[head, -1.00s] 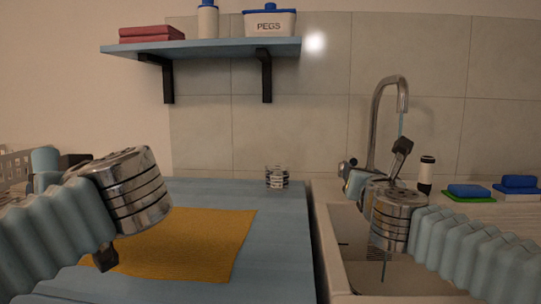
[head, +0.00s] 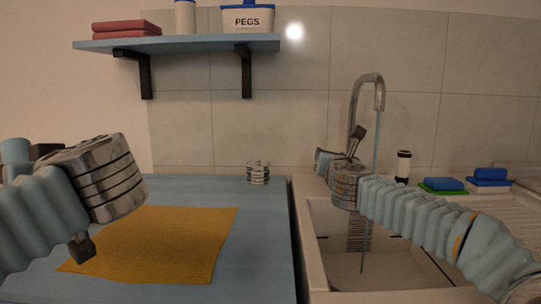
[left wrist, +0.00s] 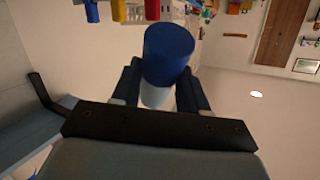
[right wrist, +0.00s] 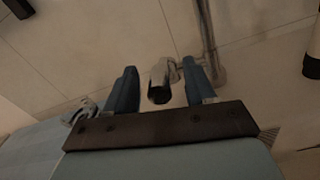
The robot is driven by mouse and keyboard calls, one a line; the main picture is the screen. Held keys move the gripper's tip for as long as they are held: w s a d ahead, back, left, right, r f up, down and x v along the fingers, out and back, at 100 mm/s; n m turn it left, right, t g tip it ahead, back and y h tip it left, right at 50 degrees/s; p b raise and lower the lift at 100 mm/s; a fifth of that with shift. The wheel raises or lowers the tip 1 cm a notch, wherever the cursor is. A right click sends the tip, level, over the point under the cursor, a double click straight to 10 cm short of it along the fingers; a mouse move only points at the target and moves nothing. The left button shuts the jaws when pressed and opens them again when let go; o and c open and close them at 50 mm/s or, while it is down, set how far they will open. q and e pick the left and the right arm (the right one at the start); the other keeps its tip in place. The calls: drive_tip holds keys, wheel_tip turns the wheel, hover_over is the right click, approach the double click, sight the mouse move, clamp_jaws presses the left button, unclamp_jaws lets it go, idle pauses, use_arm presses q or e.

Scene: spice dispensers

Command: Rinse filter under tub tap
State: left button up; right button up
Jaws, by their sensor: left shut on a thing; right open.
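My left gripper (left wrist: 160,92) is shut on a cylinder with a blue top (left wrist: 168,52) and a white lower part. In the head view its wrist (head: 105,180) is above the left side of the counter, and the held thing cannot be made out clearly. The tap (head: 368,90) arches over the sink, and a thin stream of water (head: 372,150) falls from its spout into the basin. My right gripper (right wrist: 160,88) is open beside the tap's base, with a metal tap part (right wrist: 160,76) showing between its fingers. I cannot tell whether they touch it.
The white sink (head: 300,250) is right of the blue counter (head: 268,240). An orange cloth (head: 170,240) lies on the counter, and a small ridged container (head: 258,172) stands near its back edge. A shelf (head: 190,42) hangs above.

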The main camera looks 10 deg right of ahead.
drive_tip(key=shift+c, duration=0.5)
clamp_jaws()
use_arm(q)
wheel_tip(320, 180, down, 6)
drive_tip(key=b, duration=0.5)
drive_tip(key=shift+r, duration=0.25)
use_arm(e)
drive_tip(key=shift+s+f+t, duration=0.1)
drive_tip(key=shift+f+t, duration=0.4)
drive_tip(key=shift+f, duration=0.2)
use_arm(q)
drive_tip(key=shift+f+b, duration=0.15)
drive_tip(key=shift+b, duration=0.25)
use_arm(e)
drive_tip(key=shift+r, duration=0.25)
drive_tip(key=shift+o, duration=0.5)
unclamp_jaws()
